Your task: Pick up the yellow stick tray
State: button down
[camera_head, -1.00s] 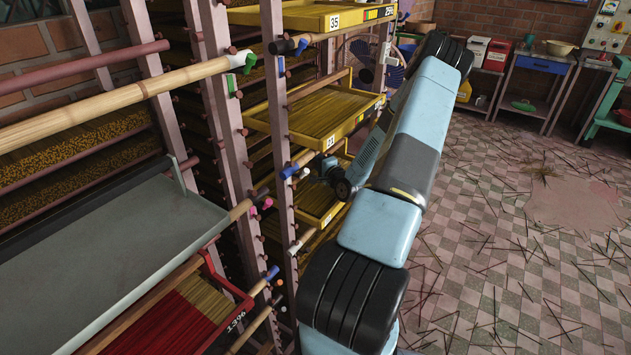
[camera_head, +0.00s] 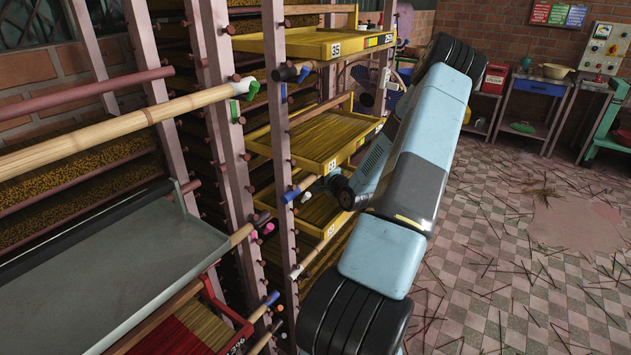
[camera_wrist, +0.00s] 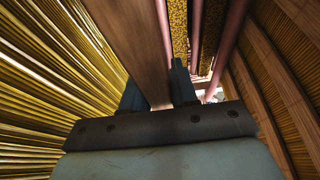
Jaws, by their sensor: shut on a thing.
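Yellow trays filled with thin sticks sit in the rack. One (camera_head: 315,165) is at mid height, another (camera_head: 318,229) sits below it, and one marked 35 (camera_head: 300,45) sits above. In the wrist view, my gripper (camera_wrist: 158,92) is shut with its two dark fingers on either side of a brown wooden wall (camera_wrist: 135,45). Yellow sticks (camera_wrist: 55,75) fan out left of that wall.
Pink rack posts (camera_head: 280,150) and pegs stand close to the trays. A grey tray (camera_head: 110,275) and a red tray (camera_head: 200,320) are at lower left. The checkered floor (camera_head: 500,230) at right is open, with scattered sticks. Tables stand at the back.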

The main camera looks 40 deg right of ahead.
jog(key=s+d, duration=0.3)
jog(key=s, duration=0.6)
jog(key=s+d+r, duration=0.1)
jog(key=s+d, duration=0.2)
jog(key=s, duration=0.6)
jog(key=shift+s+d, duration=0.25)
